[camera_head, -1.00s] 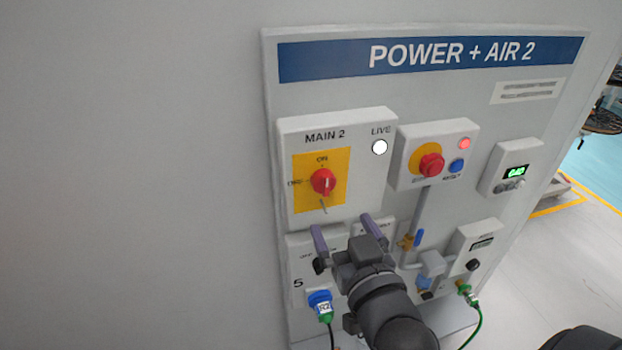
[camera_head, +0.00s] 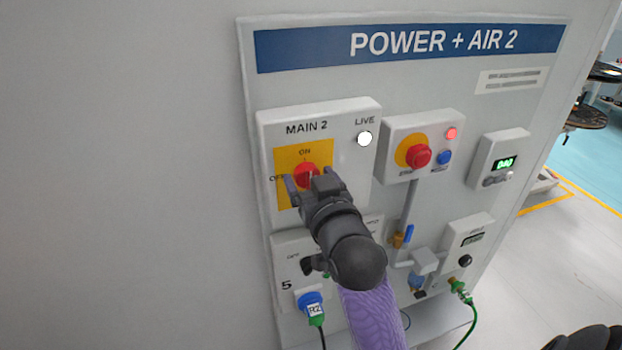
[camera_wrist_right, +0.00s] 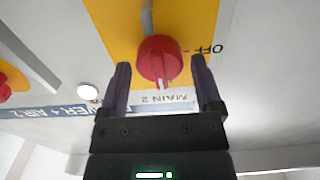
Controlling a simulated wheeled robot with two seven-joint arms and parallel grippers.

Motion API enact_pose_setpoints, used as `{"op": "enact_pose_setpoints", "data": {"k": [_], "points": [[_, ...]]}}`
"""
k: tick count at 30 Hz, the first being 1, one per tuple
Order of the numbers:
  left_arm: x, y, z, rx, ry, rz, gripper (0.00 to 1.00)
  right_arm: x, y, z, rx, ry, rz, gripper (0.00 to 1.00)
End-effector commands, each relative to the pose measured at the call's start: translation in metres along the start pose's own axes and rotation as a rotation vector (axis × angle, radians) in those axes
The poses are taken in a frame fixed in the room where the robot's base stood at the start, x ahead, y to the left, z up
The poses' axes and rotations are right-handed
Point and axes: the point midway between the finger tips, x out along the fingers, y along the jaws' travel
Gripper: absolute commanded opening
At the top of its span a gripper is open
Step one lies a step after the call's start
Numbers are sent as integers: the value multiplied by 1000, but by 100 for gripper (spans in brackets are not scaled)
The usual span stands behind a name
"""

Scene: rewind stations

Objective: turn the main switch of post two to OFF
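The red rotary knob of MAIN 2 (camera_head: 306,174) sits on a yellow plate (camera_head: 288,157) marked ON at the top and OFF at the left. My right gripper (camera_head: 310,184) is in front of the knob and hides its lower part. In the right wrist view, which is upside down, the knob (camera_wrist_right: 158,60) lies between the two open fingers (camera_wrist_right: 161,68), with a gap on each side. Its white mark points towards the MAIN 2 lettering, the ON side. The LIVE lamp (camera_head: 364,138) looks white. My left gripper is not in view.
Right of the switch box is a red stop button (camera_head: 418,156) with a blue button (camera_head: 444,158). A green display (camera_head: 505,163) is further right. Below are a blue-handled valve (camera_head: 408,234) and a blue plug (camera_head: 310,300) with a cable. Left of the panel is bare wall.

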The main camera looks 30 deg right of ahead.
Motion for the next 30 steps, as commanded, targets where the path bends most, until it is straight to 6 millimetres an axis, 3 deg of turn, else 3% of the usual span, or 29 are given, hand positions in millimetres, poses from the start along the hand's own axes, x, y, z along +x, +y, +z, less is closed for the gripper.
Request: {"op": "enact_pose_setpoints", "data": {"k": [1,11,20,30], "points": [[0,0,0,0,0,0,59,0,0,0,0,0,0,70],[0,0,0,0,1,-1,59,0,0,0,0,0,0,1],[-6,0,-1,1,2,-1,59,0,0,-2,-48,1,-1,1],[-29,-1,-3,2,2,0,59,0,-1,-3,-298,-1,-2,1]]}}
